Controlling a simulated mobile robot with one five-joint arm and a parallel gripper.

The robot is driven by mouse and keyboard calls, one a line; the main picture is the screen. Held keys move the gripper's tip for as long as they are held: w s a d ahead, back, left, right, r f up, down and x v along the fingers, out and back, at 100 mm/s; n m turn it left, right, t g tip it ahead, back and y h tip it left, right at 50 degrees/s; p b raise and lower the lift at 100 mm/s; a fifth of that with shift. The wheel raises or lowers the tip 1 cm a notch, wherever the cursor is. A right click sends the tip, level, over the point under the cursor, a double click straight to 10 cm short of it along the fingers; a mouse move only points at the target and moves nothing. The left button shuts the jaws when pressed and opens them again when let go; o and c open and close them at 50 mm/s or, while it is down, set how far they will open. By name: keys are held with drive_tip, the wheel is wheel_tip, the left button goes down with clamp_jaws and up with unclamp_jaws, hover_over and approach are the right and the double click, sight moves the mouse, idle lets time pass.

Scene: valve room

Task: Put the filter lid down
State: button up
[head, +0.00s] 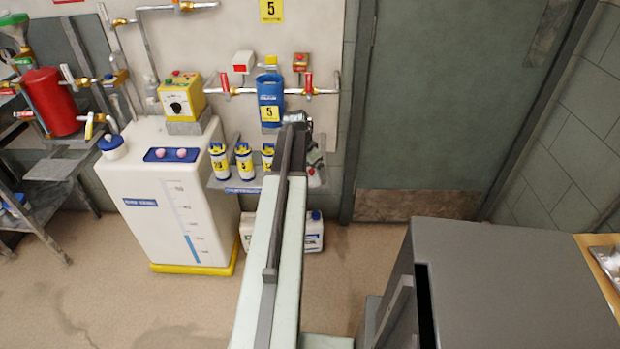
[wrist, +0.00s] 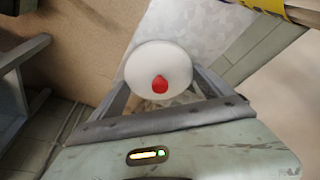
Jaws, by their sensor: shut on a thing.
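The filter lid (wrist: 145,62) is a round white disc with a red spot on it, seen in the wrist view. My gripper (wrist: 158,88) is shut on it, with a dark finger on each side. In the head view, my gripper (head: 314,155) is at the end of my arm, mostly hidden behind it, just right of the shelf cartridges. A small white and red piece, likely the lid (head: 316,180), shows below it. A blue filter housing (head: 270,90) with a yellow 5 label hangs from the pipe at the wall. What lies directly under the lid is unclear.
A grey wall shelf (head: 219,184) holds several white and blue cartridges (head: 244,162). A white tank (head: 165,200) stands to the left. White containers (head: 313,232) sit on the floor below the shelf. A grey cabinet (head: 510,280) stands at the right front.

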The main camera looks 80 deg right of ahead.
drive_tip(key=shift+f, duration=0.1)
drive_tip(key=o, duration=1.1)
drive_tip(key=shift+o, duration=0.2)
drive_tip(key=p+v, duration=1.2)
